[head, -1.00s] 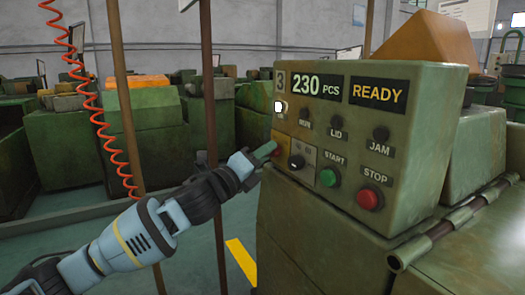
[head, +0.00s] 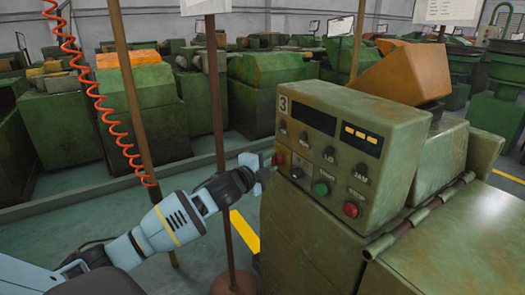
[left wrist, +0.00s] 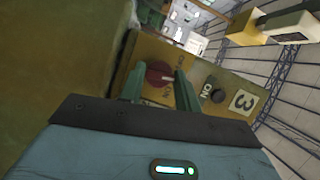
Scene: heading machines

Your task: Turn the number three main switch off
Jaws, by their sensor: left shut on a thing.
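The number three machine's control box (head: 340,115) stands at the right of the head view, with a "3" plate (head: 283,104) at its upper left. The red main switch knob (head: 278,158) is on the box's left side edge of the panel. It also shows in the left wrist view (left wrist: 156,74), on a yellow plate (left wrist: 150,50) with small lettering. My left gripper (head: 268,162) is at the knob. In the left wrist view its green fingers (left wrist: 159,88) are on either side of the knob, shut on it. The exact knob angle is hard to read. My right gripper is out of view.
A green START button (head: 321,188), a red STOP button (head: 351,209) and several black knobs are close by. A rusty post (head: 216,100) and a coiled red hose (head: 95,103) are near my left arm. Other machines line the back.

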